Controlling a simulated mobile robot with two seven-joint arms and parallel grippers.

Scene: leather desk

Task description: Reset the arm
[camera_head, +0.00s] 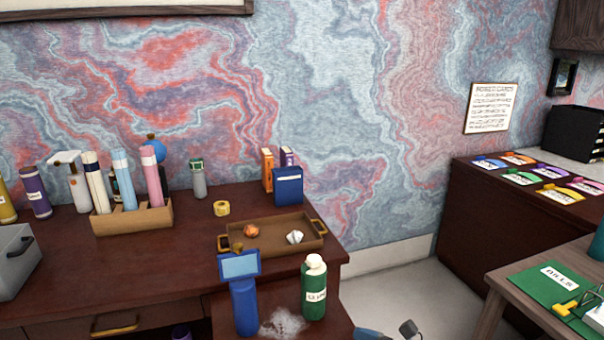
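Neither of my grippers shows clearly in the head view, and no arm can be made out. A small blue and dark object (408,328) is cut off by the bottom edge, right of the near desk; I cannot tell what it is. The task names no other object.
A dark desk (150,265) bears a brown tray (285,242), a cardboard holder (130,220) with bottles and a grey bin (14,262). Nearer stand a blue device (244,305) and a green bottle (314,290). A green folder (545,287) lies at right. Floor shows between the furniture.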

